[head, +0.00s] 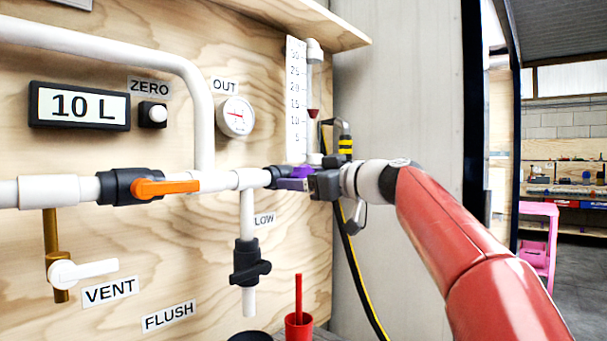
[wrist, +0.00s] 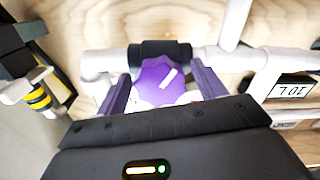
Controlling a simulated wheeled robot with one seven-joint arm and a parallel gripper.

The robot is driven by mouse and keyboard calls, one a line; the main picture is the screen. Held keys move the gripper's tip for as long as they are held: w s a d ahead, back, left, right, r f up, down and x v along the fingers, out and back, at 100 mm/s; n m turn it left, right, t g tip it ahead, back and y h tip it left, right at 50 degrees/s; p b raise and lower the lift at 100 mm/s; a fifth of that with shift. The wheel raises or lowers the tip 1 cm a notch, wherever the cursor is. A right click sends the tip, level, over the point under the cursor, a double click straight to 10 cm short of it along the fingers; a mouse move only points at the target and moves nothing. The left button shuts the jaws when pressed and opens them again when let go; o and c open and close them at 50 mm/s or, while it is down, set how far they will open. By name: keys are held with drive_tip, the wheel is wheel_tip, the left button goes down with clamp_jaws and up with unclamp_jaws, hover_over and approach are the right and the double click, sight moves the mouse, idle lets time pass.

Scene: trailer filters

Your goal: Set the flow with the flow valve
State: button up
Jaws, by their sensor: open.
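The flow valve knob (wrist: 156,82) is purple and fluted, with a white pointer line on its face, tilted in the wrist view. It sits on a black fitting in the white horizontal pipe. My gripper (wrist: 161,72) is open, with one purple finger on each side of the knob; small gaps seem to show, but contact is hard to tell. In the head view, my gripper (head: 285,179) is at the right end of the pipe and largely hides the knob. The FLOW label (head: 264,220) is partly covered by a vertical pipe. The flow scale (head: 296,92) stands above, with a dark red float in its tube.
An orange-handled valve (head: 165,187), white vent lever (head: 85,271) and black flush valve (head: 249,263) are nearby. The display (head: 80,106) reads 10 L. A gauge (head: 235,117) is above the pipe. A black-yellow cable (head: 357,265) hangs near my wrist. A red cup (head: 299,325) is below.

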drive_tip(key=shift+c, duration=0.2)
drive_tip(key=c, duration=0.9)
drive_tip(key=shift+c, duration=0.2)
drive_tip(key=shift+m, duration=3.3)
drive_tip(key=shift+r, duration=0.1)
drive_tip(key=o, duration=1)
